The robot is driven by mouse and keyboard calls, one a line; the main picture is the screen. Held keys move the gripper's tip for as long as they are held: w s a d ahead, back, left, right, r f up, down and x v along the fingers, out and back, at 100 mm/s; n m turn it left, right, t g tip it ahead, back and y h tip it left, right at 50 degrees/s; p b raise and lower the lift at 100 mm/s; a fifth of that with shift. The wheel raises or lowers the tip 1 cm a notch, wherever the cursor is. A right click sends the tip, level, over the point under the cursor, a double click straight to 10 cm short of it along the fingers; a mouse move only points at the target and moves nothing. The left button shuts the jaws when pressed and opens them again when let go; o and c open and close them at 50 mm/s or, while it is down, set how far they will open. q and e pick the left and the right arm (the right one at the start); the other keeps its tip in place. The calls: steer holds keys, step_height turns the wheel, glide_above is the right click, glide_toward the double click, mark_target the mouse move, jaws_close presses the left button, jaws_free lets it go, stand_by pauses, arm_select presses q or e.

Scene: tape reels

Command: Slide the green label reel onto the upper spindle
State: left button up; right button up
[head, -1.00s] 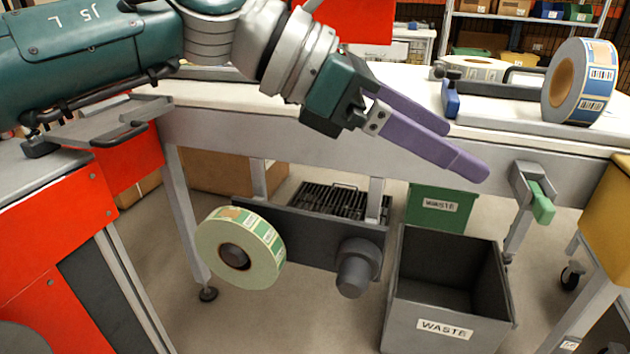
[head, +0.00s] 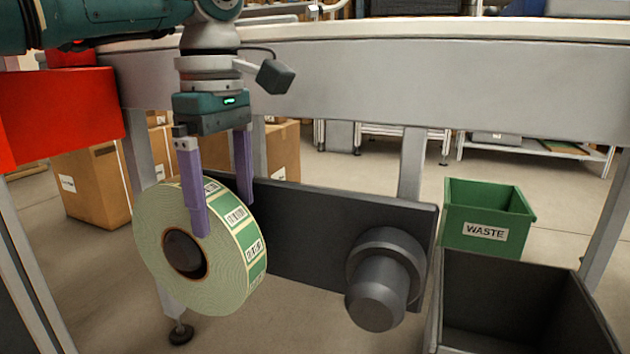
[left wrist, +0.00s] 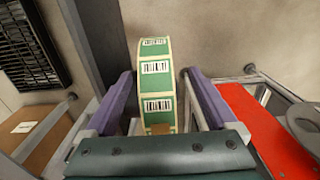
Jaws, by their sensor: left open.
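The green label reel (head: 158,232), a pale roll edged with green barcode labels, stands upright on a dark hub at the left end of a dark panel (head: 300,232). My left gripper (head: 222,218) points down over it from above. One purple finger is in front of the reel's face, the other behind it. In the left wrist view the reel (left wrist: 156,75) stands between the spread fingers, with a gap on each side. A thick dark grey stepped spindle (head: 378,295) sticks out, bare, at the panel's right end. I cannot tell which spindle is the upper one.
A pale table edge (head: 400,75) runs above the panel. Cardboard boxes (head: 92,185) stand behind on the left. The floor before the panel is clear.

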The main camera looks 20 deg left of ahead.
mark_target(232, 237)
arm_select(q)
steer(key=f, duration=0.1)
steer(key=f+b, duration=0.1)
steer(key=f, duration=0.1)
steer(key=f+b, duration=0.1)
steer(key=f, duration=0.1)
steer(key=shift+w, duration=0.3)
steer(key=shift+s+f+b, duration=0.1)
steer(key=shift+f+b, duration=0.4)
steer(key=shift+f, duration=0.05)
steer(key=shift+c, duration=0.3)
steer(key=shift+c, duration=0.7)
jaws_close()
steer(key=shift+r, duration=0.15)
